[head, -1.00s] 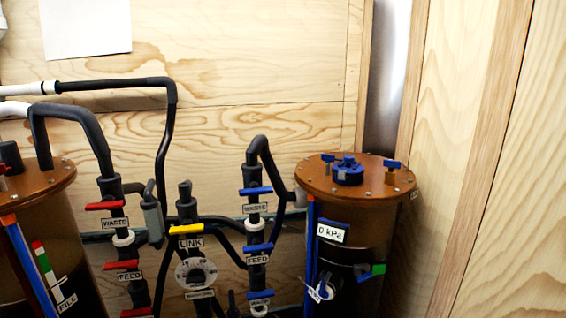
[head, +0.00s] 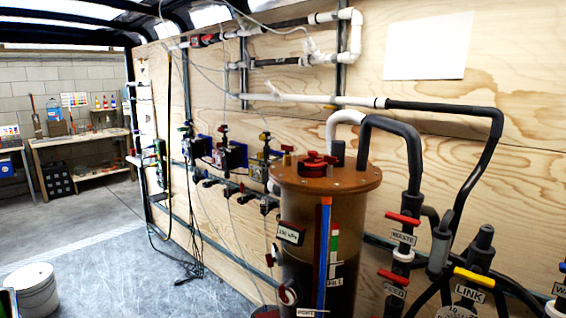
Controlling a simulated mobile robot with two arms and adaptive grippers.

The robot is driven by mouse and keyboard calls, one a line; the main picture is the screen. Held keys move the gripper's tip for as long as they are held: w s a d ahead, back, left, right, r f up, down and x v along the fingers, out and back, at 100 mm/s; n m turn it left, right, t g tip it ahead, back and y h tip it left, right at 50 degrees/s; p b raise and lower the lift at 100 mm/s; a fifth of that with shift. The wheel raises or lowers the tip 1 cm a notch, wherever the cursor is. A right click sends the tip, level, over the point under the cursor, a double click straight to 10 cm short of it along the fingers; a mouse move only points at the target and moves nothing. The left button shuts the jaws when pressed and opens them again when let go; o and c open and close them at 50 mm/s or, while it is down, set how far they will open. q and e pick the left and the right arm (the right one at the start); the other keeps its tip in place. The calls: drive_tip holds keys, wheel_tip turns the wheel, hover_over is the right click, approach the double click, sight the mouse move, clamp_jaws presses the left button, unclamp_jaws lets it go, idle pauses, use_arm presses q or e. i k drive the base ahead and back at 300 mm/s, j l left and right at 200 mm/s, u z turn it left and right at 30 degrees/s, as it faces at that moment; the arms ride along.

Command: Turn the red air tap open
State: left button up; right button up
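The brown cylindrical filter (head: 300,215) with red fittings stands at the middle right of the head view. On its lid (head: 350,180) are a large red star-shaped knob (head: 316,163) and a small red tap (head: 287,150) at the back left. No air label is readable, so I cannot tell for sure which red fitting is the air tap, or whether it is open. Red-handled WASTE (head: 403,219) and FEED (head: 393,277) valves sit on black pipes to the right. Neither of my grippers is in view.
A yellow LINK valve (head: 474,277) is at the lower right. Pipes, small pumps and hanging cables line the plywood wall. A white bucket (head: 36,290) stands on the floor at lower left. The floor between bucket and wall is mostly open. A workbench (head: 82,140) is at the back.

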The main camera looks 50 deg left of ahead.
sight(288, 149)
drive_tip(key=u, duration=1.7)
drive_tip(key=i, duration=0.25)
drive_tip(key=j+z, duration=0.05)
